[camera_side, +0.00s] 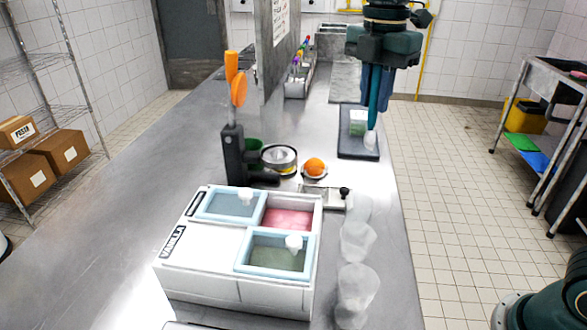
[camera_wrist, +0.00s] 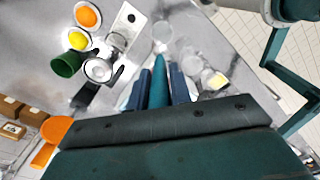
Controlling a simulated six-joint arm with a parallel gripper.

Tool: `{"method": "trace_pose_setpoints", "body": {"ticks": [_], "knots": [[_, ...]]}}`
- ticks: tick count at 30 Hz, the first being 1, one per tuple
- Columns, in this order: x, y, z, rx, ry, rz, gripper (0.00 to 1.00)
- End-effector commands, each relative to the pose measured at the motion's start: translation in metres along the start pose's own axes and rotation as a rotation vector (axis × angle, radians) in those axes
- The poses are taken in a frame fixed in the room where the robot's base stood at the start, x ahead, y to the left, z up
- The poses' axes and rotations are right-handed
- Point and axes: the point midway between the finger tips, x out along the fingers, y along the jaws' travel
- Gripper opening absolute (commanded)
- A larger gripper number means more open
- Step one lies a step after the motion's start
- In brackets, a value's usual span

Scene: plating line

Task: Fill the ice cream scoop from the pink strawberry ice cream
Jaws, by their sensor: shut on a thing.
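My gripper (camera_side: 376,92) is above the far right part of the counter, shut on the teal handle of the ice cream scoop (camera_side: 373,108). The handle points down, and its pale lower end is close above a dark tray (camera_side: 345,153). In the wrist view the teal handle (camera_wrist: 159,82) stands between the blue-grey fingers. The pink strawberry ice cream (camera_side: 288,219) lies uncovered in the back right compartment of the white ice cream box (camera_side: 240,296), nearer the side camera. Whether the scoop's bowl holds anything is too small to tell.
Blue-framed lids cover the back left (camera_side: 228,205) and front right (camera_side: 262,270) compartments. A black holder (camera_side: 233,155) with an orange utensil, a metal tin (camera_side: 279,157) and an orange (camera_side: 315,166) stand behind the box. Clear glasses (camera_side: 356,288) line its right side.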

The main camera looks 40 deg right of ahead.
Motion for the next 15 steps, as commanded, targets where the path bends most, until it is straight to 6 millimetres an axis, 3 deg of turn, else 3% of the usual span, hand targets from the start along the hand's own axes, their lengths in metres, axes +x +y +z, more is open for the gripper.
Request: {"method": "trace_pose_setpoints", "body": {"ticks": [15], "knots": [[0.049,0.029,0.037,0.591,-0.001,-0.003,0.0]]}}
